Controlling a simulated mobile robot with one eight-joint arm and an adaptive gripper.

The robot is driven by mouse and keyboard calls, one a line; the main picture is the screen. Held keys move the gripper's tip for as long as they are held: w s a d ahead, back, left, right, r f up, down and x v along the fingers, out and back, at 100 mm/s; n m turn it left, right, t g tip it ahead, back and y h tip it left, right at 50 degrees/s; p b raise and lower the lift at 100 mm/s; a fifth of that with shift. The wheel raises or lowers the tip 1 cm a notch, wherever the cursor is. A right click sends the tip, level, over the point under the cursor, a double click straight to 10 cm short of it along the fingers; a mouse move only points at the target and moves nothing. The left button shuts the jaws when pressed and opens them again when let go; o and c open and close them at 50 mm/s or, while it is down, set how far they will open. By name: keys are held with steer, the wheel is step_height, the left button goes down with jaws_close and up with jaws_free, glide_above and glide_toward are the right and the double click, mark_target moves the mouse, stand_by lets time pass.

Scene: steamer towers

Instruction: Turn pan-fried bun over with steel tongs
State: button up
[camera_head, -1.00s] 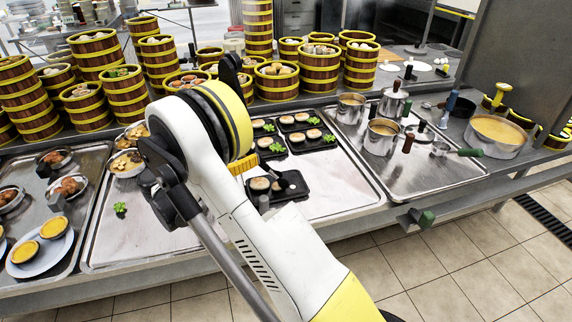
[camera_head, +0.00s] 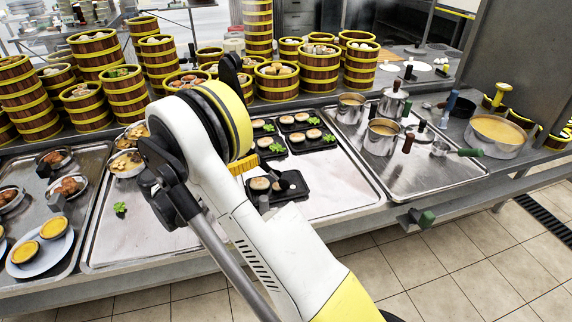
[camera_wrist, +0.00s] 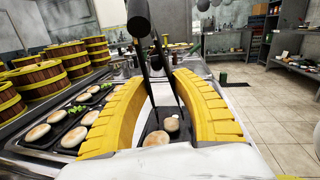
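Steel tongs (camera_wrist: 154,85) with dark arms and black knobs stand between the yellow fingers of my gripper (camera_wrist: 160,78) in the wrist view. The fingertips appear to press on the two tong arms from either side. Below them, two pan-fried buns (camera_wrist: 156,139) with browned tops lie on a small black tray (camera_wrist: 146,126); the tong tips are close to the farther bun (camera_wrist: 172,124), and contact is unclear. In the head view, my arm hides most of my gripper; a yellow finger (camera_head: 243,165) shows beside the buns (camera_head: 260,183).
More black trays with buns and green garnish (camera_head: 277,148) lie behind on the steel counter (camera_head: 340,190). Bamboo steamers (camera_head: 319,70) stand along the back. Pots (camera_head: 381,138) are at the right, egg tarts on a plate (camera_head: 68,246) at the left. Bare metal lies right of the buns.

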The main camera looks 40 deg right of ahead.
stand_by(0.4)
step_height(320, 180, up, 6)
steer(key=p, duration=0.3)
steer(key=shift+f, duration=0.2)
jaws_close()
